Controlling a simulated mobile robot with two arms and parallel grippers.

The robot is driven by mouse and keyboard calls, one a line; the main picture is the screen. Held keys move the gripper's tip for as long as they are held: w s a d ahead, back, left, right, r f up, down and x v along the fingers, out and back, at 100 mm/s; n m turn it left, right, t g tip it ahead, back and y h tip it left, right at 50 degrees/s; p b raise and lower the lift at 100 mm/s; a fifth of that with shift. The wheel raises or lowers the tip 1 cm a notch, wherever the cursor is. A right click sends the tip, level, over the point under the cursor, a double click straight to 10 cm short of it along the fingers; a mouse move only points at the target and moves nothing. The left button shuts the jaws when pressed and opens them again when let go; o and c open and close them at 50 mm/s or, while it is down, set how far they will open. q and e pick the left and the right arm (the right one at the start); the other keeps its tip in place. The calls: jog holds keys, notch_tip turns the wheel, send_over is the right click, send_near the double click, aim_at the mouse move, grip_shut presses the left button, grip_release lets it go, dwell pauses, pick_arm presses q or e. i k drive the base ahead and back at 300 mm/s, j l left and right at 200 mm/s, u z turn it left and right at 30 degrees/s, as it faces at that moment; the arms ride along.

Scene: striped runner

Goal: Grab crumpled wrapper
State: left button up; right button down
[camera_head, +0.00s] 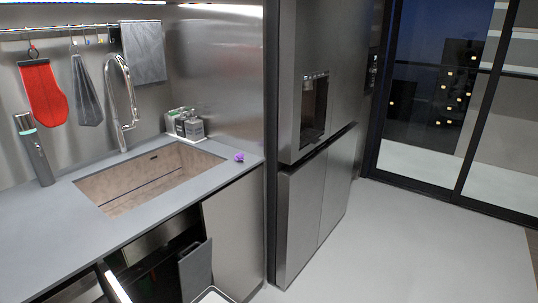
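A small purple crumpled wrapper (239,157) lies on the grey countertop (226,172), near its right end and just right of the sink. It is small in the view, and nothing touches it that I can see. Neither of my grippers shows in the head view.
The sink (150,178) is sunk into the counter. Bottles in a caddy (186,125) stand behind it, and a dark cylinder (35,150) stands at left. An opened cabinet with a dark bin (195,270) is below. A tall steel fridge (310,210) stands right; floor beyond is clear.

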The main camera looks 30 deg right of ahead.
aim_at(238, 157)
jog(key=z, duration=0.8)
jog(key=i+l+u, duration=0.15)
jog(key=u, duration=0.3)
jog(key=i+l+u, duration=0.1)
jog(key=u, duration=0.3)
jog(key=l+u, duration=0.25)
jog(key=u, duration=0.2)
jog(key=i+l+u, duration=0.1)
jog(key=l+u, duration=0.15)
jog(key=u, duration=0.2)
